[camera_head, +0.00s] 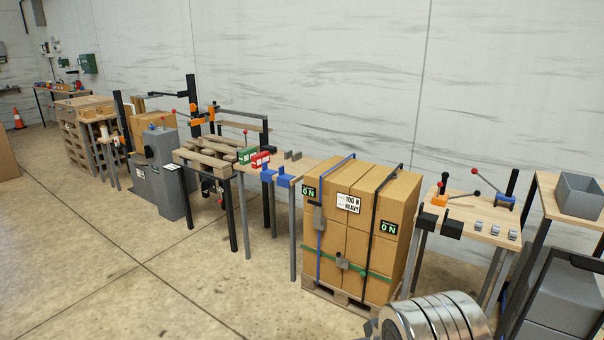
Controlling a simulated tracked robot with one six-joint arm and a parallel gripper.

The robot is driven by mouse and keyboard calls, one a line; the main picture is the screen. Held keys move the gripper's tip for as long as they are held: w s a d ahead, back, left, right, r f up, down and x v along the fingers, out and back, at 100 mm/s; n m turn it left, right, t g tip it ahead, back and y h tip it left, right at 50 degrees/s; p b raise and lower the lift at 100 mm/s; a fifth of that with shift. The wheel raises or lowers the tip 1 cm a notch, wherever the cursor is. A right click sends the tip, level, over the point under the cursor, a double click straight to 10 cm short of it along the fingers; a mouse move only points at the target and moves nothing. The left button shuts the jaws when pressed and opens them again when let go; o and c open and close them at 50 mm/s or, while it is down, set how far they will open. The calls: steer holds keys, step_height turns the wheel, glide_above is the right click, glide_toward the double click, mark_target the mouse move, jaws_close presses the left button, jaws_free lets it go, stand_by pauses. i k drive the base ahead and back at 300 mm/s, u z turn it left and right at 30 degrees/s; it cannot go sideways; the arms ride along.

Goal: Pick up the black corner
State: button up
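Two black corner-like blocks sit side by side at the front left edge of the wooden-topped table on the right: a left black corner (433,221) and a right black corner (454,228). They are small in the view and their exact shape is hard to tell. A shiny ribbed metal part, which looks like my arm, shows at the bottom edge, in front of and below that table. My gripper's fingers are not in view.
Strapped cardboard boxes (340,235) stand on a pallet left of the table. Orange and blue pieces with levers and several small grey parts share the tabletop (477,217). A grey bin (580,196) stands at right. Open concrete floor (130,270) lies at front left.

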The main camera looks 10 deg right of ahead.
mark_target(425, 221)
steer(key=z, duration=0.2)
steer(key=i, duration=1.85)
steer(key=z, duration=0.5)
steer(key=i, duration=1.15)
steer(key=z, duration=0.2)
